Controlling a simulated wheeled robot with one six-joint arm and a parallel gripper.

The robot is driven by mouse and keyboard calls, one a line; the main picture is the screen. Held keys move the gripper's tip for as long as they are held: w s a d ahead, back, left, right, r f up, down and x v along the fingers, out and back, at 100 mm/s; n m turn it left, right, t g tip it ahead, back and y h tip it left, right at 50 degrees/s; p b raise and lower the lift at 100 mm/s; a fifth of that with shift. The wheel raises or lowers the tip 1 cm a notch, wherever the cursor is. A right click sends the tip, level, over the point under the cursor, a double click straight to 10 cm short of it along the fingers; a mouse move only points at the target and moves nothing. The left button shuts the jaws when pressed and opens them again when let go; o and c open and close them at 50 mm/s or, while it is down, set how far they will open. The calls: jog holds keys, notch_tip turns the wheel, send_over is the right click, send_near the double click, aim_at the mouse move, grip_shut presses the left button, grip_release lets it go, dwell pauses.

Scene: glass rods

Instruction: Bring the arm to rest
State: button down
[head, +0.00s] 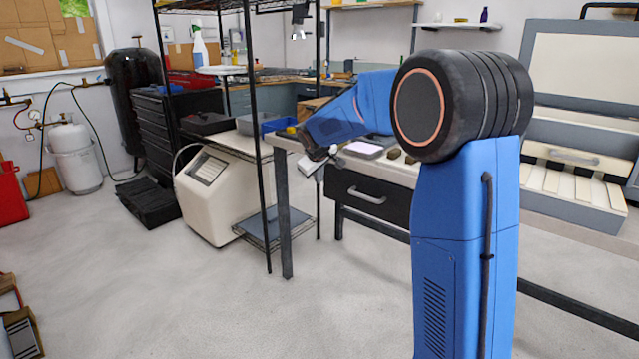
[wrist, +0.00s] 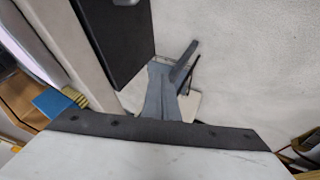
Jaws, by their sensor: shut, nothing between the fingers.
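My blue arm (head: 352,108) is raised and bent over to the left from its thick dark joint. Its far end hangs beside the left end of the workbench (head: 399,170). My gripper (head: 309,166) is small and partly hidden at that end in the head view. It is shut, and no held object shows. In the wrist view I cannot clearly make out the fingers.
A black wire rack (head: 256,130) stands close to the gripper, with a cream machine (head: 215,195) behind it. The workbench has a dark drawer (head: 368,198), also in the wrist view (wrist: 115,40). The floor (head: 190,300) at the front left is mostly clear.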

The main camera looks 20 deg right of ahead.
jog(key=shift+v, duration=2.35)
